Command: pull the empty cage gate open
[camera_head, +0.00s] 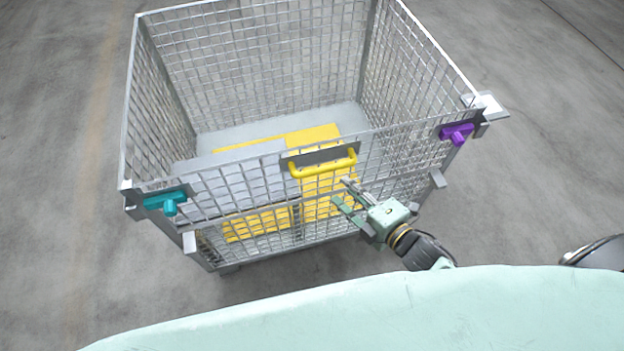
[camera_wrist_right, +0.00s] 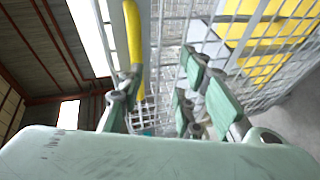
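The wire mesh cage (camera_head: 250,62) stands in front of me. Its front gate (camera_head: 240,200) looks shut, flush between the corner posts. A yellow bar handle (camera_head: 323,168) sits on a grey plate at the gate's top middle. A teal latch (camera_head: 167,201) is at the left corner and a purple latch (camera_head: 457,133) at the right. My right gripper (camera_head: 341,192) is open and empty, just below and right of the handle, close to the mesh. In the right wrist view the handle (camera_wrist_right: 134,45) shows by the left finger of my gripper (camera_wrist_right: 160,76). My left gripper is out of view.
Grey and yellow surfaces (camera_head: 315,136) show inside the cage; I cannot tell whether they are its floor. A dark rounded object (camera_head: 597,252) shows at the right edge.

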